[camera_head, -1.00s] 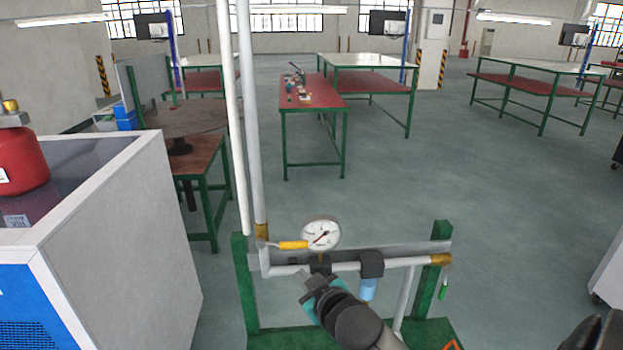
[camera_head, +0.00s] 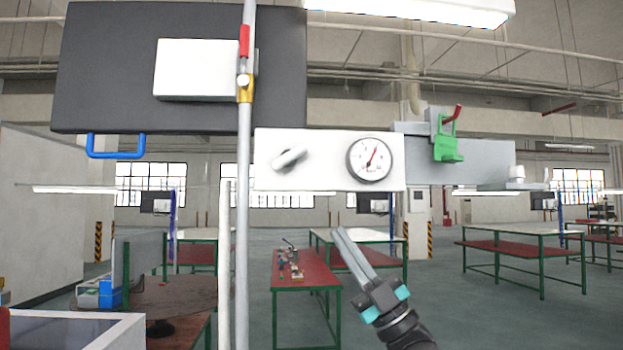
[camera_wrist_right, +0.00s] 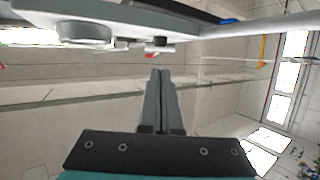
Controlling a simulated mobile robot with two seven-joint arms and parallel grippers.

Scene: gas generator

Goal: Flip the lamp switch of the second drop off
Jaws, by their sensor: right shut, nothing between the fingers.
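An overhead white panel (camera_head: 330,180) carries a grey handle-like knob (camera_head: 290,157) and a round gauge (camera_head: 370,158). Right of it a grey box (camera_head: 490,155) bears a red lever (camera_head: 453,114) and a green padlock (camera_head: 447,149). I cannot tell which part is the lamp switch. My right gripper (camera_head: 340,233) is shut and empty, pointing up, below the panel and apart from it. In the right wrist view its fingers (camera_wrist_right: 159,78) point toward the panel's underside, and a small red part (camera_wrist_right: 152,55) shows beyond the tips. My left gripper is out of view.
A grey pipe (camera_head: 242,230) with a yellow valve (camera_head: 245,92) runs vertically left of the panel. A large dark board (camera_head: 110,70) hangs behind it. Lit lamps (camera_head: 420,8) hang above. Work tables (camera_head: 305,275) stand further back on open floor.

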